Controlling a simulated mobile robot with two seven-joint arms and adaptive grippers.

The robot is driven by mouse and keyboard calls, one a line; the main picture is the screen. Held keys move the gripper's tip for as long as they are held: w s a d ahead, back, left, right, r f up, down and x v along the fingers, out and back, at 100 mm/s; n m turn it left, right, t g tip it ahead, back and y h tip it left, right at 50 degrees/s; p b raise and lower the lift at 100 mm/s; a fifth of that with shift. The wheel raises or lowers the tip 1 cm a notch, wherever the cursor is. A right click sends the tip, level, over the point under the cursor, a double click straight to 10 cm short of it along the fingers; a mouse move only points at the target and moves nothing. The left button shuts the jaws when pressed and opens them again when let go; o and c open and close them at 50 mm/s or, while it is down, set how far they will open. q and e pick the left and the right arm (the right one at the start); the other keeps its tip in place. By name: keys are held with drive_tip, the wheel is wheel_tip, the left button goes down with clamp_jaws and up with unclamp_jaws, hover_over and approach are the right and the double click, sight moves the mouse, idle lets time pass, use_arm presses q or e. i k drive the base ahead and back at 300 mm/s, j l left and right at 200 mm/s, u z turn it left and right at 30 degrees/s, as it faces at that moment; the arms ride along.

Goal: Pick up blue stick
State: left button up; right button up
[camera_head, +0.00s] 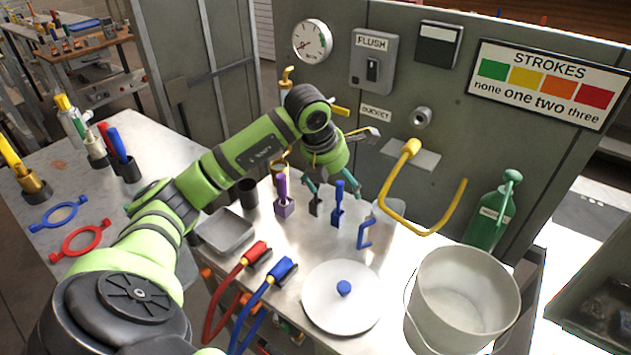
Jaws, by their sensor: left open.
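A blue stick (338,204) stands upright on the metal table, in a row of small holders. My left gripper (331,187) is open just above this row, with its teal fingertips apart. One fingertip is close to the blue stick's right side in the picture; I cannot tell if they touch. A purple stick (282,190) stands in a purple block to the left. Another blue stick (118,145) leans in a dark cup on the left table. My right gripper is not in view.
A white lid with a blue knob (343,288), a white bucket (462,300), a green bottle (492,215) and a grey tray (226,231) are around the table. A yellow curved pipe (388,185) juts from the panel. Red and blue hoses (246,262) hang in front.

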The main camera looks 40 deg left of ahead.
sight(339, 204)
drive_tip(key=u, duration=1.1)
